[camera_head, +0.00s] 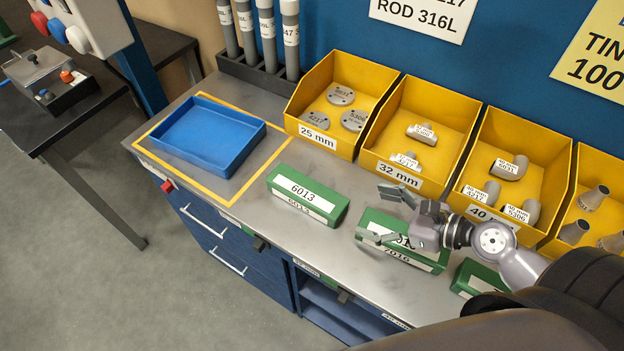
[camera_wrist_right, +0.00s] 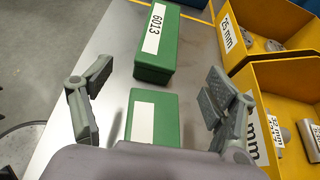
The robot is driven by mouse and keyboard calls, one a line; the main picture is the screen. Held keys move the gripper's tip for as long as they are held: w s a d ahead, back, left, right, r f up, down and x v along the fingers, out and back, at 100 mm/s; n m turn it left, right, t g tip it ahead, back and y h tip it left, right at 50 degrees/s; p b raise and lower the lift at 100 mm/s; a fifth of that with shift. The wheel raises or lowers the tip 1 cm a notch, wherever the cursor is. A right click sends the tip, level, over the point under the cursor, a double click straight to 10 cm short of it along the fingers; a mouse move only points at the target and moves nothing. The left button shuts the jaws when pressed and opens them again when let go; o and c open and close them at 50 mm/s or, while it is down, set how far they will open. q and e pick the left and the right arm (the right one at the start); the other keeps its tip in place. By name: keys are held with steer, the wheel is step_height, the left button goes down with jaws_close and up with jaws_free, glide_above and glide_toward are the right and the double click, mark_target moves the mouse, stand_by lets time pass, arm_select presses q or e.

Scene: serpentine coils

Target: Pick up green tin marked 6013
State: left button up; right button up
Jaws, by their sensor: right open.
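The green tin marked 6013 (camera_head: 306,196) lies on the grey bench top, with a white label on its top and front. It also shows in the right wrist view (camera_wrist_right: 157,45), beyond the fingertips. My right gripper (camera_head: 384,218) is open and empty, above a second green tin whose front label reads 7016 (camera_head: 400,252). In the right wrist view the gripper's two fingers (camera_wrist_right: 152,105) stand wide apart, with the nearer green tin (camera_wrist_right: 166,115) showing between them. The gripper partly hides that tin's top label in the head view. My left gripper is not in view.
A third green tin (camera_head: 466,277) lies at the right, partly behind my arm. Yellow bins with fittings (camera_head: 318,143) line the back of the bench. A blue tray (camera_head: 173,160) sits inside a yellow outline at the left. Bare bench lies between the tray and the 6013 tin.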

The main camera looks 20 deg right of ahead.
mark_target(313, 192)
steer(key=shift+w+d+r+m, duration=0.1)
steer(key=shift+w+r+m, duration=0.1)
steer(key=shift+w+m, duration=0.2)
steer(key=x, duration=0.1)
steer(key=p+x, duration=0.1)
steer(key=x, duration=0.3)
steer(key=shift+a+r+p, duration=0.2)
steer(key=shift+a+p, duration=0.2)
steer(key=shift+a, duration=0.1)
steer(key=x, duration=0.5)
steer(key=shift+w+d+f+p, duration=0.1)
steer(key=shift+f+p, duration=0.15)
steer(key=shift+p, duration=0.1)
steer(key=shift+w+f, duration=0.1)
steer(key=shift+w+a, duration=0.25)
steer(key=shift+a, duration=0.1)
steer(key=x, duration=0.5)
steer(key=shift+f+p, duration=0.15)
steer(key=shift+p, duration=0.2)
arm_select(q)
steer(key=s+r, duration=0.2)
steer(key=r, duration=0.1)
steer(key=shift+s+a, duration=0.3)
arm_select(e)
steer(key=shift+c, duration=0.4)
